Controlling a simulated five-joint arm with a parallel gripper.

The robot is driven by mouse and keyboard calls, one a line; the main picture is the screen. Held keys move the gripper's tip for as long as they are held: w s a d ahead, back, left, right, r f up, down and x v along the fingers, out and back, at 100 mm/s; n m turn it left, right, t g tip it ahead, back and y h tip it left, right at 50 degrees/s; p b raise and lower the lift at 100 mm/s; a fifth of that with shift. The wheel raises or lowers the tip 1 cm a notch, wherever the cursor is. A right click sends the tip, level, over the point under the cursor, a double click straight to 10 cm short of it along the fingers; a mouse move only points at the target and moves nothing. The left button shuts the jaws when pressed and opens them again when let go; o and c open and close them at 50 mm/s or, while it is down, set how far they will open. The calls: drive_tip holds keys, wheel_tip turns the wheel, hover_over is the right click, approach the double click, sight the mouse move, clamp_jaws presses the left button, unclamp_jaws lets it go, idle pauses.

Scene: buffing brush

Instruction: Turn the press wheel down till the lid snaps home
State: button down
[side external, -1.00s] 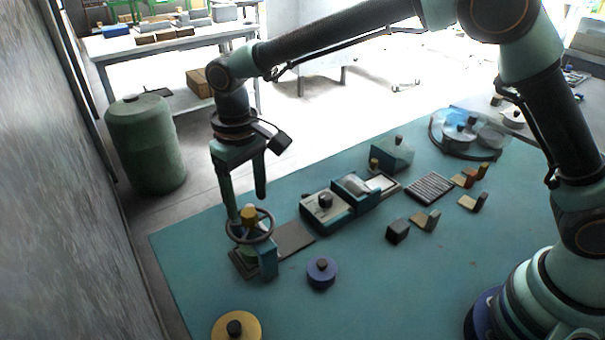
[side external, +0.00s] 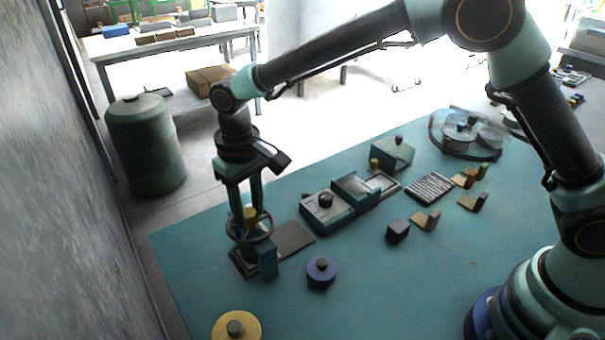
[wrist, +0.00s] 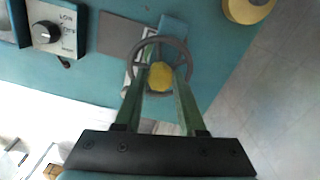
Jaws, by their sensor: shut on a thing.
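The press wheel (side external: 270,236) is a dark ring with a yellow hub (side external: 250,214), on a small teal press (side external: 268,262) at the left of the mat. In the wrist view the wheel (wrist: 188,52) surrounds the yellow hub (wrist: 160,76). My gripper (side external: 250,217) points down with its two green fingers on either side of the hub, inside the ring, shut on it. The fingers also show in the wrist view (wrist: 161,80). The lid under the wheel is mostly hidden, and I cannot tell its seating.
A grey plate (side external: 292,238) lies right of the press. A dial box (side external: 325,208) stands beyond it. A blue disc (side external: 322,272) and a yellow disc (side external: 236,326) with knobs lie near the front. The mat's front middle is clear.

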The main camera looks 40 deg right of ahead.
sight(248, 212)
drive_tip(key=shift+m, duration=0.6)
drive_tip(key=c, duration=0.5)
unclamp_jaws()
wheel_tip(248, 212, up, 12)
